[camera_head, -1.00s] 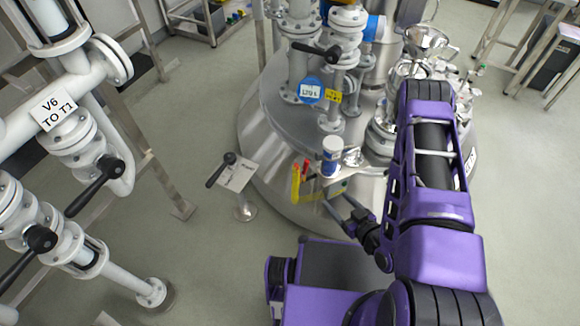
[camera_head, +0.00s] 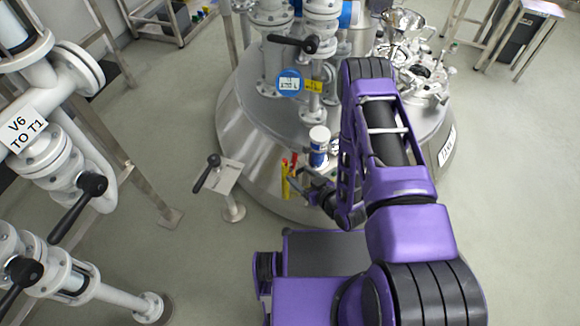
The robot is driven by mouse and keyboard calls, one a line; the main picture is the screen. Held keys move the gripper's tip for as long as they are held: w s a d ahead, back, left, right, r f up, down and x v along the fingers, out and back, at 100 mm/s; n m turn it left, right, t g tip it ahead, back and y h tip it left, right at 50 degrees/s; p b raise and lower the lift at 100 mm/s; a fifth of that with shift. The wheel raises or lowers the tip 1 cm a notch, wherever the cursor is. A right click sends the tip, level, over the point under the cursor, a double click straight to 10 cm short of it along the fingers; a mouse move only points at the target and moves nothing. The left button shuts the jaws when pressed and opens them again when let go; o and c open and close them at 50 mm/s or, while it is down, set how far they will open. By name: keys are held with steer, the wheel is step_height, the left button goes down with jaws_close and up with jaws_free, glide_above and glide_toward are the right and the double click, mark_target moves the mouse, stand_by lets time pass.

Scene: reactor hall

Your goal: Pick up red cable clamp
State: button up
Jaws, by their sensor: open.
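A small red item (camera_head: 294,160), which may be the red cable clamp, shows at the front edge of the steel vessel. It is too small to make out its shape. A yellow piece with a reddish top (camera_head: 286,183) stands close beside it, to the left. My gripper (camera_head: 304,184) is at the vessel's front edge, just below and right of the red item. It is open, with nothing seen between its fingers. I cannot tell whether it touches the red item or the yellow piece. My purple arm hides part of the vessel to the right.
A blue and white container (camera_head: 319,152) stands just behind my gripper. The steel vessel (camera_head: 240,125) carries pipes and a black-handled valve (camera_head: 305,43). A post with a sign and lever (camera_head: 222,176) stands left. White piping (camera_head: 85,255) fills the far left. Floor between is clear.

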mark_target(293, 170)
steer(key=x, duration=0.3)
steer(key=shift+s+f+b+x, duration=0.15)
steer(key=shift+b+x, duration=0.2)
steer(key=shift+x, duration=1.05)
steer(key=shift+s+f+b+x, duration=0.1)
steer(key=shift+b+x, duration=0.2)
steer(key=shift+x, duration=1.05)
steer(key=shift+a, duration=0.15)
jaws_close()
